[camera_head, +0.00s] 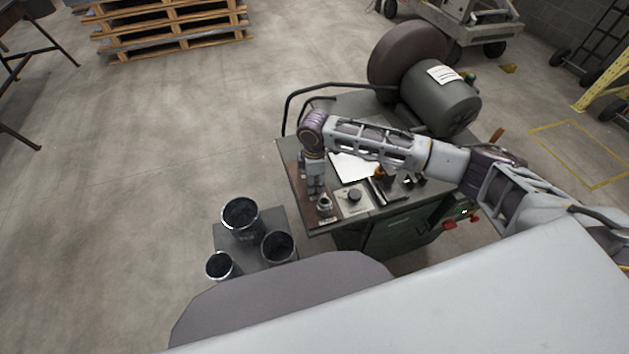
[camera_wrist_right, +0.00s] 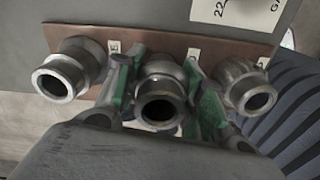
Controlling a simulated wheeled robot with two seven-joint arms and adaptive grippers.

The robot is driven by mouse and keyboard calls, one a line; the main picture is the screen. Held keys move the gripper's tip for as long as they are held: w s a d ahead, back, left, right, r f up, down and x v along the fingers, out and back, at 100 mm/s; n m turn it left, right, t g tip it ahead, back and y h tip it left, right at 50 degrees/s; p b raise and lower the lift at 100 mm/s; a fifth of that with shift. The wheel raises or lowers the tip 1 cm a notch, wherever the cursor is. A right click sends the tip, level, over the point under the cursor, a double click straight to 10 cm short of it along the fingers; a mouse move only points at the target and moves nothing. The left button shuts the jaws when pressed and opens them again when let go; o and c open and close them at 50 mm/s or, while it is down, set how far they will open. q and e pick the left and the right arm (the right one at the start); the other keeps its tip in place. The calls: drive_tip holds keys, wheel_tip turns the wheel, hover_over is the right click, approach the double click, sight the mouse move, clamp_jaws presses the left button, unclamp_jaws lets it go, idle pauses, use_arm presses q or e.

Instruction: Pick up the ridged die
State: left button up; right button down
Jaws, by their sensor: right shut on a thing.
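Three grey metal dies stand in a row on a brown board (camera_wrist_right: 180,48) in the right wrist view: a left die (camera_wrist_right: 62,76), a middle die (camera_wrist_right: 160,98) and a right die (camera_wrist_right: 248,90). My right gripper (camera_wrist_right: 163,92) has its green-padded fingers on both sides of the middle die and is shut on it. The die is still at the board. Labels behind the dies are partly hidden, and I cannot read which one is ridged. In the head view my right gripper (camera_head: 316,187) points down at the bench's left edge. My left gripper is not in view.
The bench (camera_head: 290,165) also carries a grey motor (camera_head: 440,98) with a dark wheel, a white sheet (camera_head: 352,167) and a plate with a dark knob (camera_head: 354,196). Several dark open cylinders (camera_head: 240,216) stand on a low stand at left.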

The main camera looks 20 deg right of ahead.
wheel_tip(320, 180, up, 10)
idle(0.6)
drive_tip(key=shift+f, duration=0.1)
idle(0.4)
